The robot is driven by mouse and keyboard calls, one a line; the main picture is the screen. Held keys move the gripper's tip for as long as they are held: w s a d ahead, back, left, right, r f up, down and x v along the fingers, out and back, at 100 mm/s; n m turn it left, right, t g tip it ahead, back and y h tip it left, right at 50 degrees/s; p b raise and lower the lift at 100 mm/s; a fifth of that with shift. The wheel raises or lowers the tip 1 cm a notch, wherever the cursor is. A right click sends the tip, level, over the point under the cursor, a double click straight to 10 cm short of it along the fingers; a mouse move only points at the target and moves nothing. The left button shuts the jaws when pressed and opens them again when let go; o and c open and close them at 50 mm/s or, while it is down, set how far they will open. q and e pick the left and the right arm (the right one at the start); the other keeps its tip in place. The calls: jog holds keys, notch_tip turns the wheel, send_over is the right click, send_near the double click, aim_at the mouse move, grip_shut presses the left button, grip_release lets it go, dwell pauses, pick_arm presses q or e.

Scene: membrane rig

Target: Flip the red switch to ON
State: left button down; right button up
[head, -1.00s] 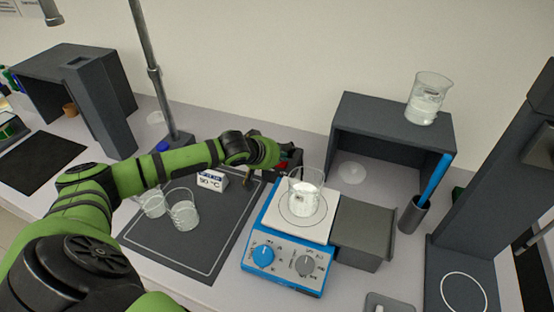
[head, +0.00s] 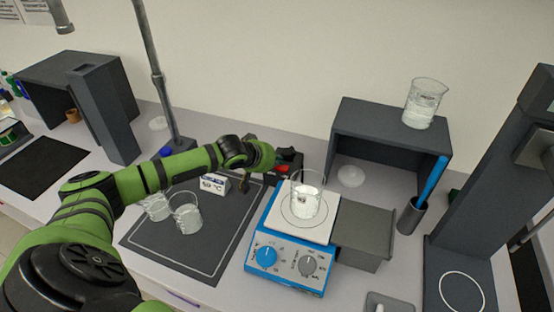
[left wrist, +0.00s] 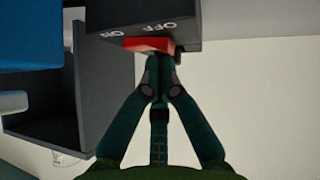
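A dark switch box (head: 290,158) stands behind the hotplate, and a bit of the red switch (head: 284,168) shows on it. In the left wrist view the red switch (left wrist: 150,45) sticks out beside the upside-down letters OFF and ON on the box (left wrist: 115,20). My left gripper (head: 276,160) is at the near left side of the box and partly covers it. In the left wrist view its fingers (left wrist: 161,72) come together with nothing visible between them, close by the switch. I cannot tell whether they touch it. My right gripper is not in view.
The blue hotplate (head: 290,262) with a beaker (head: 306,196) on top stands right of the gripper. A temperature display (head: 214,184) and two glass beakers (head: 186,214) are under and beside my left arm. A grey shelf (head: 385,118) stands behind right.

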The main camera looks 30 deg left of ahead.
pick_arm(q)
notch_tip(320, 180, up, 4)
jog(key=p, duration=0.4)
jog(key=shift+r+p, duration=0.15)
jog(key=shift+p, duration=0.15)
jog(key=shift+s+r, duration=0.1)
jog(key=shift+s, duration=0.25)
jog(key=d+b+v, duration=0.1)
jog(key=b+v, duration=0.2)
jog(key=v, duration=0.6)
jog(key=shift+d+r, duration=0.35)
jog(key=shift+w, duration=0.2)
